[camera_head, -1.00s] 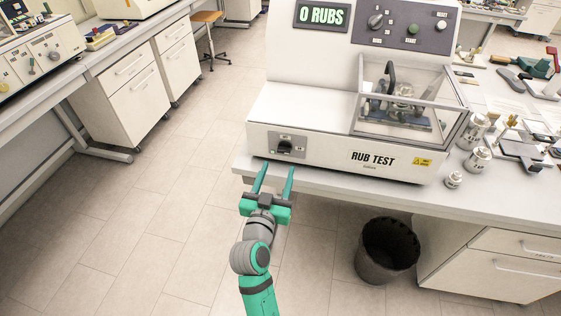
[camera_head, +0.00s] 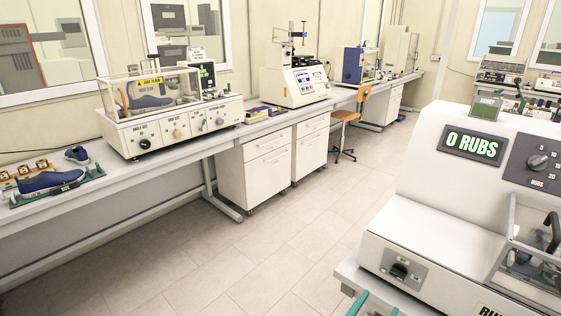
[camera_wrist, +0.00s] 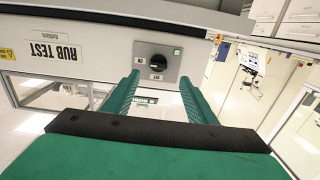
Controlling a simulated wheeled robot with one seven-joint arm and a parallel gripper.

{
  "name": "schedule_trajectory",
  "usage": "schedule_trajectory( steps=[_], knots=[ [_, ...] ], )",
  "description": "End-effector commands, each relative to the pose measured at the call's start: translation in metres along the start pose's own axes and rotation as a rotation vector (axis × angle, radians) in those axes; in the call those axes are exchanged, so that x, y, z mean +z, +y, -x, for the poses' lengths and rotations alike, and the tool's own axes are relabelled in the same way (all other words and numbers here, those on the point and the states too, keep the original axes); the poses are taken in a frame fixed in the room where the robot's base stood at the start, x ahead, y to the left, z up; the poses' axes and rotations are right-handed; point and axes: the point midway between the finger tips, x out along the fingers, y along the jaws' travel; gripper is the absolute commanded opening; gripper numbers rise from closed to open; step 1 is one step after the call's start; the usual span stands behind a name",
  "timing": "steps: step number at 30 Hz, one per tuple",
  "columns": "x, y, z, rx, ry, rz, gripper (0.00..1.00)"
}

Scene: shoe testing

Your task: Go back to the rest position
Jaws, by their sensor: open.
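My gripper (camera_wrist: 156,95) is open in the wrist view, with its two green fingers apart and nothing between them. Its fingers point toward the front of the white rub test machine (camera_wrist: 85,45), near a grey panel with a black knob (camera_wrist: 157,64). The fingers look apart from the knob. In the head view, only the green fingertips (camera_head: 372,306) show at the bottom edge, below the rub test machine (camera_head: 425,235). Its display reads 0 RUBS, and its knob (camera_head: 399,270) sits on the front panel. The rest of my arm is out of the head view.
A long bench (camera_head: 160,181) along the left wall holds a flex-type tester (camera_head: 175,125), blue shoes (camera_head: 55,181) and other instruments. White drawer cabinets (camera_head: 254,172) stand under it, with an orange chair (camera_head: 346,116) beyond. The tiled floor (camera_head: 240,265) between the benches is clear.

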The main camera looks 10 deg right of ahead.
Motion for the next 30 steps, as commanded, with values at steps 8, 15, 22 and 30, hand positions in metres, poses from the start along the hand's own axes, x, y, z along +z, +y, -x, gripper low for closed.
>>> schedule_trajectory(
  steps=[8, 15, 22, 30],
  knots=[
    [0.068, -0.026, 0.069, -0.230, -0.062, 0.117, 0.52],
    [0.118, -0.035, 0.151, -0.440, -0.111, 0.182, 0.52],
    [0.145, -0.030, 0.236, -0.613, -0.149, 0.196, 0.52],
    [0.150, -0.009, 0.329, -0.758, -0.186, 0.170, 0.52]
  ],
)
